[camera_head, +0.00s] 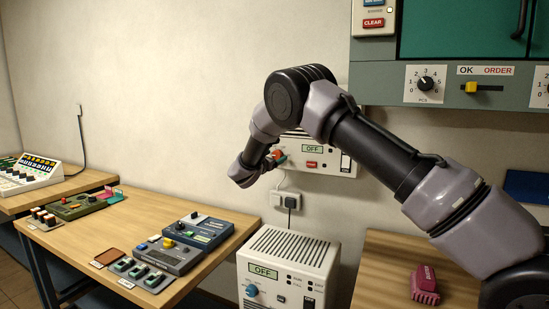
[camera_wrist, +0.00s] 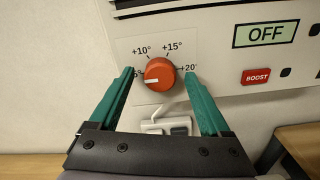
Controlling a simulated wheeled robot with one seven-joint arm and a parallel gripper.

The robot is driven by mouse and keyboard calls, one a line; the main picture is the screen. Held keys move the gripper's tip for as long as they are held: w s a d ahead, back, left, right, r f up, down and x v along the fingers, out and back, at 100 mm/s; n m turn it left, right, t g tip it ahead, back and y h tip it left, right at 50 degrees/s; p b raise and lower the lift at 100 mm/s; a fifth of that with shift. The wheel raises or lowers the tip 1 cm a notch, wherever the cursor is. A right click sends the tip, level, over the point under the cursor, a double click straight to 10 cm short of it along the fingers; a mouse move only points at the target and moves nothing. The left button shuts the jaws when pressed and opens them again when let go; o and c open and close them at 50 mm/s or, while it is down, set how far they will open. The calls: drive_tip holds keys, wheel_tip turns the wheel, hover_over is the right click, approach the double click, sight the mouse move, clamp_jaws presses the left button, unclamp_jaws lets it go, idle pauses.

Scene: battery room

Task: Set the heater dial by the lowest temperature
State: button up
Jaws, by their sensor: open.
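The heater (camera_head: 341,160) is a white wall unit with a display (camera_wrist: 264,34) reading OFF and a red BOOST button (camera_wrist: 255,76). Its dial (camera_wrist: 158,72) is a round orange-red knob with a white pointer mark aimed left, near the lowest label. Labels +10°, +15° and +20° are readable; the leftmost is partly covered by a finger and ends in 5°. In the head view my wrist partly hides the dial.
A white floor unit (camera_head: 290,248) with an OFF display and blue knob stands below. A table (camera_head: 150,215) at left holds several control boxes. A wall socket (camera_head: 284,199) with a plug sits under the heater. A pink brush (camera_head: 425,284) lies on the right table.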

clamp_jaws()
drive_tip(key=shift+m, duration=0.3)
drive_tip(key=m, duration=0.5)
drive_tip(key=shift+d, duration=0.1)
drive_tip(key=m, duration=0.6)
drive_tip(key=shift+f+m, duration=0.1)
drive_tip(key=shift+m, duration=0.3)
drive_tip(key=m, duration=0.5)
drive_tip(key=shift+f, duration=0.1)
drive_tip(key=m, duration=0.6)
drive_tip(key=shift+f, duration=0.1)
drive_tip(key=shift+m, duration=0.3)
